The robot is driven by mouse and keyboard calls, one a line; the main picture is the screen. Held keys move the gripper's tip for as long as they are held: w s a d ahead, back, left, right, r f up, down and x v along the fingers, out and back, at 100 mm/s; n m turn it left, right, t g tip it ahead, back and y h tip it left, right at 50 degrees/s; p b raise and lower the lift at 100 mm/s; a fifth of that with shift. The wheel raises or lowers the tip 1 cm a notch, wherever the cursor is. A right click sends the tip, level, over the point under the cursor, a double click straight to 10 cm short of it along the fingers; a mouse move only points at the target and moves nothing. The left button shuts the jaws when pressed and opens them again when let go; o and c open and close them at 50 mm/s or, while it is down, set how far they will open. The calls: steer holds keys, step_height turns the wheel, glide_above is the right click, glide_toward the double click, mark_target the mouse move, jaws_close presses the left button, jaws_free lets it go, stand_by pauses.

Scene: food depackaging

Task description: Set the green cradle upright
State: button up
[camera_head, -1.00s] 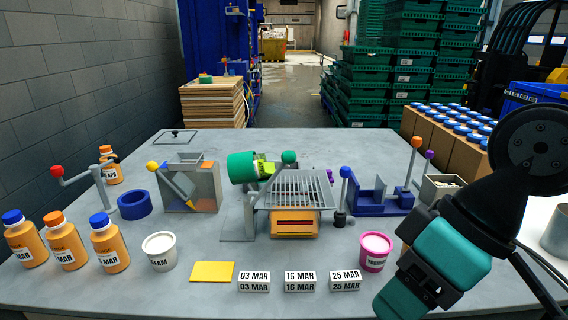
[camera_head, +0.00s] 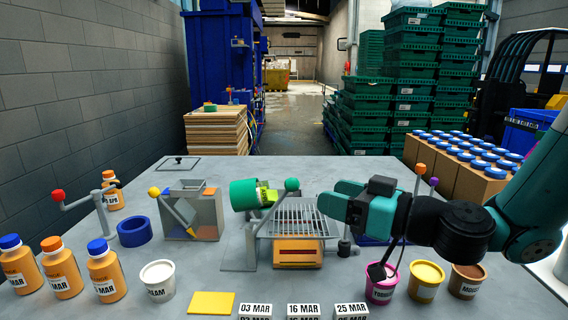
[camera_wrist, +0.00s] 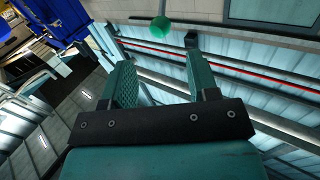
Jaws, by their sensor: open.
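The green cradle (camera_head: 243,195) is a round green cup held tilted on its side above the grey stand, left of the grate. A lime-green part (camera_head: 266,196) shows at its right side. A lever with a green knob (camera_head: 292,184) rises just right of it. My gripper (camera_head: 323,198) is right of the knob, pointing left, apart from it, open and empty. In the wrist view the two fingers (camera_wrist: 158,55) are spread, and the green knob (camera_wrist: 161,27) shows beyond them, between their tips. The cradle cannot be made out in the wrist view.
A metal grate (camera_head: 300,215) over an orange-fronted box lies below my gripper. A clear box with a yellow-knobbed lever (camera_head: 154,191) stands left. Bottles, tubs and date blocks (camera_head: 303,309) line the front edge. My arm partly hides a blue fixture.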

mark_target(286, 182)
steer(key=p+x, duration=0.4)
steer(key=x, duration=0.6)
steer(key=shift+r+p, duration=0.15)
steer(key=shift+p, duration=0.25)
steer(key=shift+w+a, duration=0.3)
steer(key=shift+a, duration=0.15)
jaws_close()
